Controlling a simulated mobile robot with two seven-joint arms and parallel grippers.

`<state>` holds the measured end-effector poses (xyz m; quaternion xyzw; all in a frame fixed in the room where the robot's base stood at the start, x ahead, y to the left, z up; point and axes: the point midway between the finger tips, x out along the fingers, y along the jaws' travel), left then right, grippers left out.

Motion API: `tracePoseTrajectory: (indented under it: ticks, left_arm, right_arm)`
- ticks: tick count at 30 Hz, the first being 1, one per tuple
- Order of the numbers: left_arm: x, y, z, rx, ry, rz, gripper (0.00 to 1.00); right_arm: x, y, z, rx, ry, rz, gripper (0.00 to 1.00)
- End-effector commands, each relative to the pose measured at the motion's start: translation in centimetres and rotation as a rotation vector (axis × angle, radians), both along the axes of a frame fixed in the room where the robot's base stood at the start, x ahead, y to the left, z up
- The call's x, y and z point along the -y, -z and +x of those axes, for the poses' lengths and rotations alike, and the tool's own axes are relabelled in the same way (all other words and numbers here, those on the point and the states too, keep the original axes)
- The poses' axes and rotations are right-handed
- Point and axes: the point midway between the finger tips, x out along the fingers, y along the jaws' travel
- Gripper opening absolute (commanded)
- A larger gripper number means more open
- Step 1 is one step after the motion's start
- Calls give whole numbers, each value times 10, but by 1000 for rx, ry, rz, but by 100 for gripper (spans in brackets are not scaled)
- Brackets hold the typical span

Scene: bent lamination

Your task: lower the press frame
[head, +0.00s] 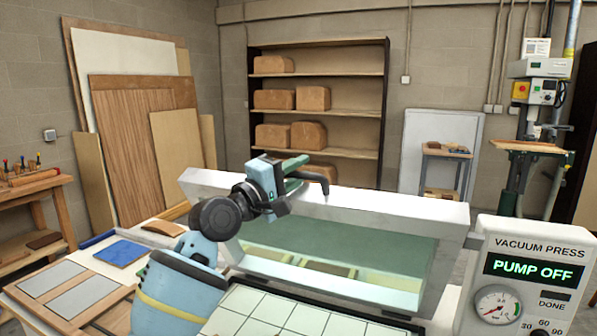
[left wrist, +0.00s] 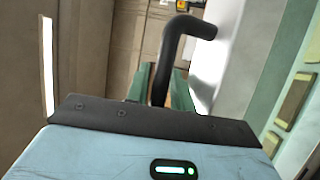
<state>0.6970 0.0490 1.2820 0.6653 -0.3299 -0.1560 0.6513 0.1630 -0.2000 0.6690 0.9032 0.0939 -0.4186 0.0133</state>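The press frame (head: 375,205) is a pale grey rectangular frame with a green sheet (head: 330,245) inside. It stands raised and tilted over the press bed, its top bar running across the middle of the head view. A black bent handle (left wrist: 162,62) sticks out from the frame. My left gripper (head: 298,172) is at the top bar. In the left wrist view its green fingers (left wrist: 160,92) lie close on both sides of the handle and appear shut on it. My arm hides part of the frame's left end. My right gripper is not in view.
The vacuum press control box (head: 535,250) at the right reads "PUMP OFF". A white gridded surface (head: 275,312) lies in front of the frame. A blue pad (head: 120,252) and grey panels (head: 52,278) lie at the left. Shelves (head: 320,105) stand behind.

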Motion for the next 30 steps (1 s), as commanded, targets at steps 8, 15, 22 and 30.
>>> tracePoseTrajectory:
  ticks: [8,15,22,30]
  left_arm:
    - [2,-1,2,0,1,0,23]
    - [2,-1,2,0,0,0,0]
    - [2,-1,2,0,0,0,0]
    - [-1,4,-6,16,0,-6,0]
  right_arm:
    - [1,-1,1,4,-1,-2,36]
    - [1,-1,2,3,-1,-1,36]
    - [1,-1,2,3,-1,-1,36]
    - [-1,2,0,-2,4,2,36]
